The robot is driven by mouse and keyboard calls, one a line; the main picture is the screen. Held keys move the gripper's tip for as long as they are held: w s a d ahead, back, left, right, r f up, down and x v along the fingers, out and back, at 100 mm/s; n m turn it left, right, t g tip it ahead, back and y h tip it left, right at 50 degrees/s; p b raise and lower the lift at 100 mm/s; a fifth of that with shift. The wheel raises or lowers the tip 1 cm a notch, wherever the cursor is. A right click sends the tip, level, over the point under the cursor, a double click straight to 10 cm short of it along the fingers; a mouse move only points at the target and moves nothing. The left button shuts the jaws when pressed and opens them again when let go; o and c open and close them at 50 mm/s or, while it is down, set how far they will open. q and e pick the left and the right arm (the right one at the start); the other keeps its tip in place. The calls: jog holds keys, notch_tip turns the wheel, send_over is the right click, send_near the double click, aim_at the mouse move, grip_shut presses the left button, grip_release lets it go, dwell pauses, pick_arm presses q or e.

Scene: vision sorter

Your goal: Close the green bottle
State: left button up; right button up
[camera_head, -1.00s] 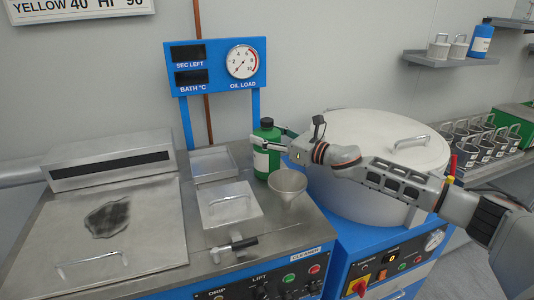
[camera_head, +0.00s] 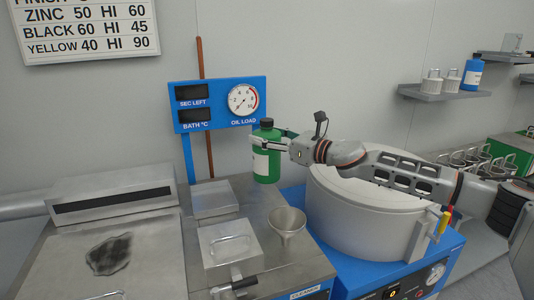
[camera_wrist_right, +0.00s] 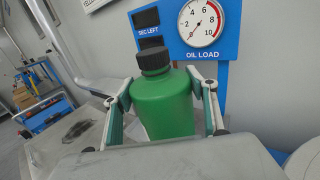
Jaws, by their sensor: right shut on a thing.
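The green bottle (camera_head: 267,158) has a white label and a black cap (camera_head: 267,123) on its neck. My right gripper (camera_head: 268,144) is shut around the bottle's upper body and holds it upright above the bench, behind the metal funnel. In the right wrist view the bottle (camera_wrist_right: 162,105) sits between the two fingers, with the black cap (camera_wrist_right: 152,60) on top. I cannot tell how tightly the cap is seated. My left gripper is not in view.
A metal funnel (camera_head: 287,224) stands in front of the bottle. A large round tank (camera_head: 365,222) is to its right, under my right arm. A gauge panel (camera_head: 219,103) stands behind at left. Square lidded wells (camera_head: 230,243) are at left.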

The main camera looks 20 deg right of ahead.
aim_at(267, 120)
notch_tip(267, 120, up, 7)
jog(key=shift+f+p, duration=0.15)
jog(key=shift+p, duration=0.6)
jog(key=shift+r, duration=0.65)
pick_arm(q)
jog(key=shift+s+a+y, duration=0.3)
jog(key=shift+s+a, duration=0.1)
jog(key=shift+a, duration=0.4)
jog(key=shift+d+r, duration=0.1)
pick_arm(e)
jog(key=o, duration=0.6)
jog(key=c, duration=0.6)
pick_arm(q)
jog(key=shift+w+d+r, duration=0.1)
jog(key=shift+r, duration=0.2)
pick_arm(e)
jog(key=shift+c, duration=0.3)
jog(key=shift+s, duration=0.1)
